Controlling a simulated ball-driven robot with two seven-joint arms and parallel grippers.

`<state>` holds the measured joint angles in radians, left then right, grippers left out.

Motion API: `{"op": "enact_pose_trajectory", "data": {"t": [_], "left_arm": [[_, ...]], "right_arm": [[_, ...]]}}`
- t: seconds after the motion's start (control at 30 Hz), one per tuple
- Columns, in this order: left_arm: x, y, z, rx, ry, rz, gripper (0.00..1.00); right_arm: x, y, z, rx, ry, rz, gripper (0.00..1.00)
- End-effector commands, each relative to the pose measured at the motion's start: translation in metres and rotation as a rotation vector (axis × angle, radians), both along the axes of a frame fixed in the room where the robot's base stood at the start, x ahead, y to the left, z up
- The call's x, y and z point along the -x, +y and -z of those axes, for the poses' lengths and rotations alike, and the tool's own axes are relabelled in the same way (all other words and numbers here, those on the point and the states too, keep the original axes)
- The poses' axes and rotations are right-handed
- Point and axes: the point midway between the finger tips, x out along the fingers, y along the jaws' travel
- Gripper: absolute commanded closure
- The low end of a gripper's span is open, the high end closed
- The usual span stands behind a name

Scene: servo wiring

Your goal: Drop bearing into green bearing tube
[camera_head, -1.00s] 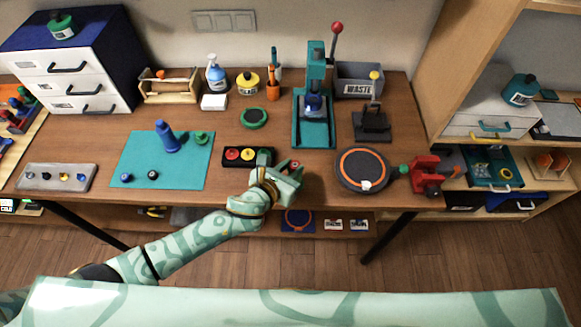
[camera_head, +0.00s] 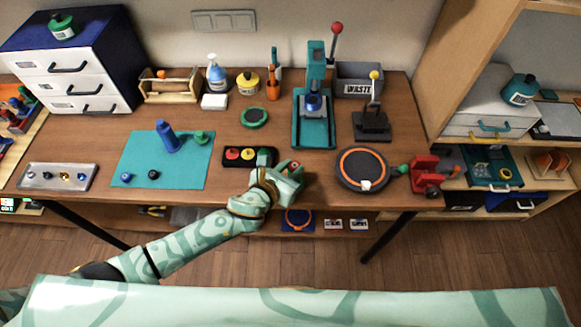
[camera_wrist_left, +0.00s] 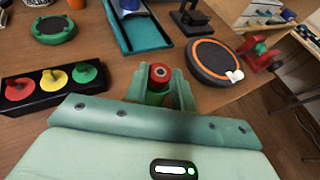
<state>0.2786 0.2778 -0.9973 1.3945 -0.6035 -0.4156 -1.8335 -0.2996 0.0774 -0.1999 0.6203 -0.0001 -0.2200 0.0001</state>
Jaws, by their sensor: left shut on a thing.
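My left gripper (camera_head: 293,170) is at the front edge of the table, to the right of the black button box. In the left wrist view its fingers (camera_wrist_left: 160,86) are shut on a red-topped piece (camera_wrist_left: 159,72) with a pale round centre. A green part (camera_wrist_left: 153,98) shows just below the red; I cannot tell whether it belongs to the same piece or is the green tube. A green cylinder-like part (camera_head: 403,170) sits by the red vise. A green ring-shaped dish (camera_head: 254,117) lies behind the button box. My right gripper is out of view.
The button box (camera_head: 249,157) has red, yellow and green knobs. A round black pad with an orange ring (camera_head: 362,168) lies to the right. A teal press (camera_head: 314,130) stands behind. A teal mat (camera_head: 190,176) and a grey tray (camera_head: 57,187) lie left.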

Motion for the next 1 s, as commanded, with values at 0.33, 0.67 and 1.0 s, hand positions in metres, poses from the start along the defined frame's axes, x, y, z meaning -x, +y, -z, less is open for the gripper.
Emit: {"op": "enact_pose_trajectory", "data": {"t": [0.33,0.67,1.0], "left_arm": [[-0.0001,-0.0003,-0.0005,0.001,-0.001,0.001,0.58],[0.0001,-0.0001,-0.0002,0.0,0.0,0.001,0.28],[0.0001,-0.0001,-0.0002,0.0,0.0,0.001,0.28]], "right_arm": [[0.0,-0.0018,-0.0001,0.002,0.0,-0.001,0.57],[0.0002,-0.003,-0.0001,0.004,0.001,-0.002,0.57],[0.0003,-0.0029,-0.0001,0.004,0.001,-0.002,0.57]]}}
